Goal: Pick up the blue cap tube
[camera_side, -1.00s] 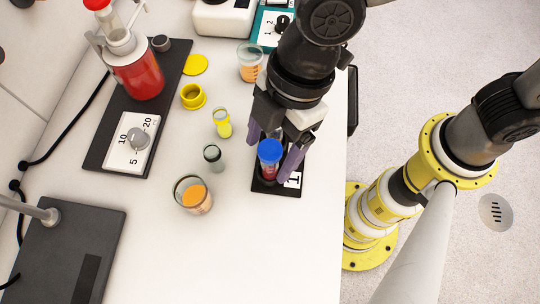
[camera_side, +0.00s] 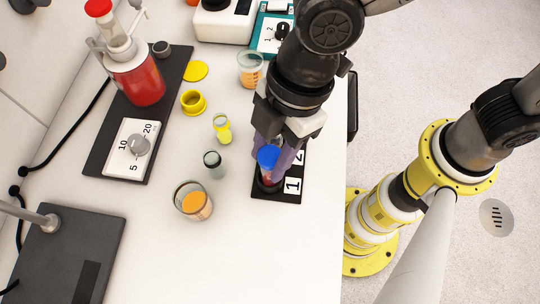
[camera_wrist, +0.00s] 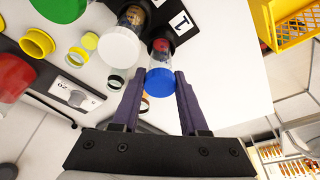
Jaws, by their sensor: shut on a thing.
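The blue cap tube (camera_side: 268,158) stands upright in the black rack (camera_side: 276,196) marked 1 and 2, on the side of the number 1. In the wrist view its blue cap (camera_wrist: 158,83) is between my two purple fingers. My gripper (camera_side: 279,157) is shut on the tube at its upper part, from above. In the wrist view my gripper (camera_wrist: 157,88) has a finger on each side of the cap. A white-capped tube (camera_wrist: 120,45) stands beside it in the rack in the wrist view; in the side view my gripper hides it.
A beaker of orange liquid (camera_side: 194,201), a small grey-rimmed vial (camera_side: 213,163) and a yellow vial (camera_side: 221,128) stand left of the rack. The front table is clear.

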